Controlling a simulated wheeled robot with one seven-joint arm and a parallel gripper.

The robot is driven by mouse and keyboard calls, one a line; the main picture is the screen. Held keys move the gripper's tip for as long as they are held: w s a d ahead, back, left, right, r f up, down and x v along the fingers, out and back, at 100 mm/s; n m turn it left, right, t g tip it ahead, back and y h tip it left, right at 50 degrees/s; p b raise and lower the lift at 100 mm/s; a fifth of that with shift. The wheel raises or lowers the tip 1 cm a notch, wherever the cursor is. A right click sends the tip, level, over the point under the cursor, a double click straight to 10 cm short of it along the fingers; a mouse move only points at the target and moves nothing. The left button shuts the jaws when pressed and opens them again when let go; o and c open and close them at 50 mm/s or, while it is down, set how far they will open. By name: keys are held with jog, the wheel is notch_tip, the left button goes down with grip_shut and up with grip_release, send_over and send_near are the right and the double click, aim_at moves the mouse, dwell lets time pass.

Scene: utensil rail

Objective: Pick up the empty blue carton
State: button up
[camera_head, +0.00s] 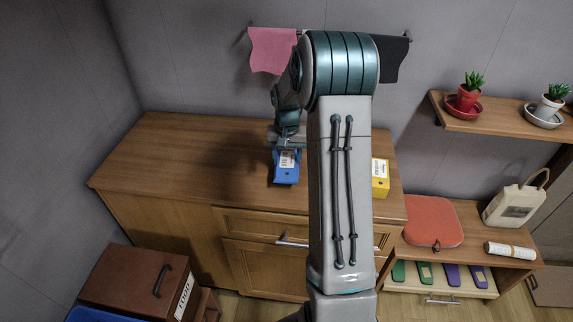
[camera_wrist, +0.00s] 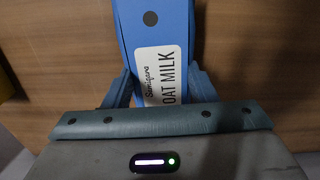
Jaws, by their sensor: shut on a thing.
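The blue carton (camera_head: 286,167) is at the middle of the wooden cabinet top (camera_head: 190,150) in the head view. In the wrist view the blue carton (camera_wrist: 152,28) carries a white label reading "OAT MILK". My gripper (camera_wrist: 160,88) is shut on the carton, with one finger against each side. In the head view my gripper (camera_head: 286,143) is above the carton and hides its upper part. I cannot tell whether the carton touches the cabinet top. Its inside is not visible.
A yellow carton (camera_head: 380,178) stands right of my arm, partly hidden. A pink cloth (camera_head: 271,50) and a dark cloth (camera_head: 392,58) hang on the wall rail behind. A shelf (camera_head: 490,118) with potted plants is at right. The cabinet top's left side is clear.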

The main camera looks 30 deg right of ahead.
jog(key=s+d+r, duration=0.5)
jog(key=d+r, duration=0.3)
jog(key=d, duration=0.2)
jog(key=shift+s+b, duration=0.4)
